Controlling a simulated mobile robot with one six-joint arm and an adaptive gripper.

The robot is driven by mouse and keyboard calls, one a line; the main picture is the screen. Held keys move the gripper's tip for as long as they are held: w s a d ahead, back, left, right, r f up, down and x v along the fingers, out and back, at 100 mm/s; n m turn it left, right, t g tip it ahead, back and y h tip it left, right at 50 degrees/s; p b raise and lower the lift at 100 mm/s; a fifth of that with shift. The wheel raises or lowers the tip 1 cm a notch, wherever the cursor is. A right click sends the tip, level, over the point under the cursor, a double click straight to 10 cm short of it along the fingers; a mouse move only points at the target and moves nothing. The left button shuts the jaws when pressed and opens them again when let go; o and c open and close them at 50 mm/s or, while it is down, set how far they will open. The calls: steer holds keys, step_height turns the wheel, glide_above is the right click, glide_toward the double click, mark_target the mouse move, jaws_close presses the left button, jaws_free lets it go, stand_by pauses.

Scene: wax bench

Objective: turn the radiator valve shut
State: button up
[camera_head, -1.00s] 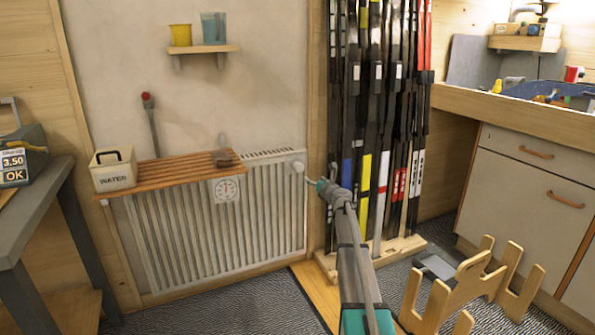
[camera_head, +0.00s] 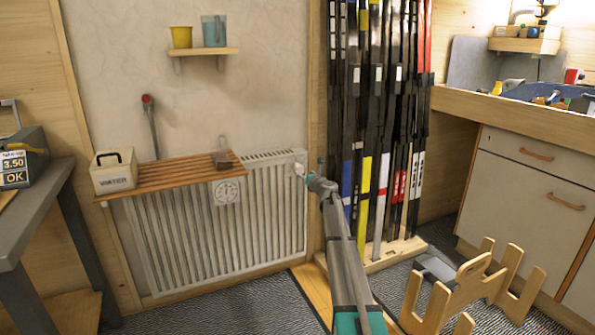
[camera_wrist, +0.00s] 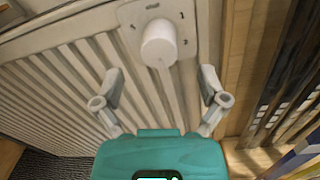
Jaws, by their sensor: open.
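The radiator valve is a white round knob (camera_wrist: 159,43) on a pale plate at the radiator's upper right corner. In the head view the knob (camera_head: 299,169) is small and close to the end of my arm. My gripper (camera_wrist: 160,82) is open, with one finger on each side below the knob in the wrist view. The fingertips appear short of the knob, with nothing between them. In the head view my gripper (camera_head: 306,176) is mostly hidden by my arm. The white ribbed radiator (camera_head: 220,230) stands against the wall.
A slatted wooden shelf (camera_head: 165,176) above the radiator holds a white box (camera_head: 113,172) and a small brown block (camera_head: 222,160). Skis (camera_head: 375,120) stand close to the right of my arm. A wooden stand (camera_head: 470,285) is on the floor at the right.

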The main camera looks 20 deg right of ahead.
mark_target(300, 170)
steer(key=shift+w+a, duration=0.15)
steer(key=shift+w, duration=2.55)
steer(key=c, duration=1.1)
steer(key=shift+a, duration=0.35)
steer(key=shift+c, duration=0.2)
steer(key=shift+d, duration=0.25)
